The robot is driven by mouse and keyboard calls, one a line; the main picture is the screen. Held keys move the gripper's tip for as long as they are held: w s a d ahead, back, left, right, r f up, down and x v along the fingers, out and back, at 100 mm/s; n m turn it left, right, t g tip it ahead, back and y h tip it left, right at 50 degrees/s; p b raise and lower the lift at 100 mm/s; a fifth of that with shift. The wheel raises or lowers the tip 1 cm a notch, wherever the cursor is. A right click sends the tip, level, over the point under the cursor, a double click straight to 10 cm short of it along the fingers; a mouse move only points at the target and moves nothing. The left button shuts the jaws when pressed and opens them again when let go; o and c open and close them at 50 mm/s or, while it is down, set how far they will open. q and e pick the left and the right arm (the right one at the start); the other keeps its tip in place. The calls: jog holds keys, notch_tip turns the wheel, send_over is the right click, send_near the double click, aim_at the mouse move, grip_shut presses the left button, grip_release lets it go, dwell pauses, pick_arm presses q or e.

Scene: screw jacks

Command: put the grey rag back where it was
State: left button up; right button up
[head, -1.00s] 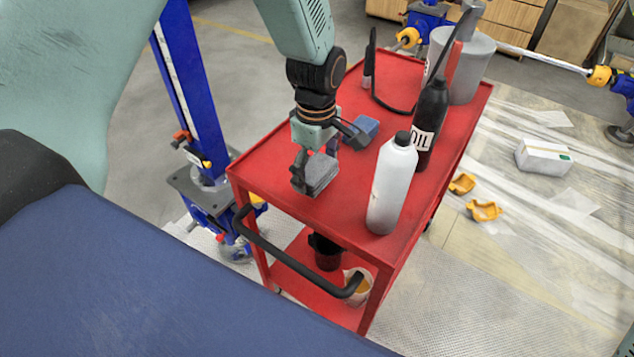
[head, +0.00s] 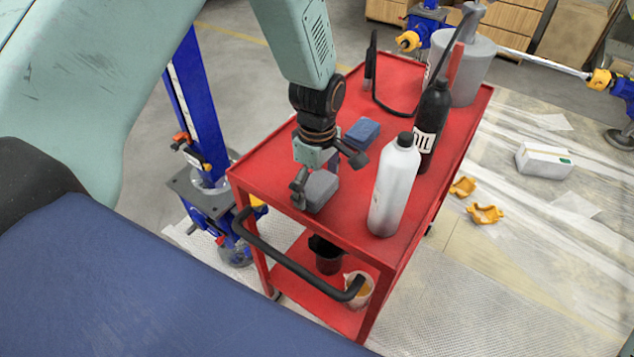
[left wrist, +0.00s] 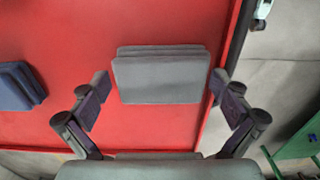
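The grey rag (head: 322,189) is a folded grey block lying on the red cart's top (head: 275,160), by its near left edge. It also shows in the left wrist view (left wrist: 160,80), flat on the red surface. My left gripper (head: 327,174) is above the rag, with its fingers spread. In the left wrist view the open fingers (left wrist: 161,98) stand to either side of the rag, with a narrow gap on each side. My right gripper is not in view.
A folded blue rag (head: 362,132) lies behind the grey one. A white bottle (head: 393,190) stands close on the right, with a black oil bottle (head: 433,120) and a grey can (head: 470,75) behind. The cart's black handle (head: 290,262) juts out in front.

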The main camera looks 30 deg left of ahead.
aim_at(318, 184)
pick_arm(q)
jog(key=shift+d, duration=0.1)
jog(key=shift+s+r, duration=0.1)
jog(key=shift+r, duration=0.15)
notch_tip(318, 184, up, 12)
jog(key=p, duration=0.2)
dwell(0.3)
notch_tip(318, 184, down, 12)
jog(key=shift+f+b, duration=0.15)
jog(key=shift+b, duration=0.9)
jog(key=shift+r, duration=1.05)
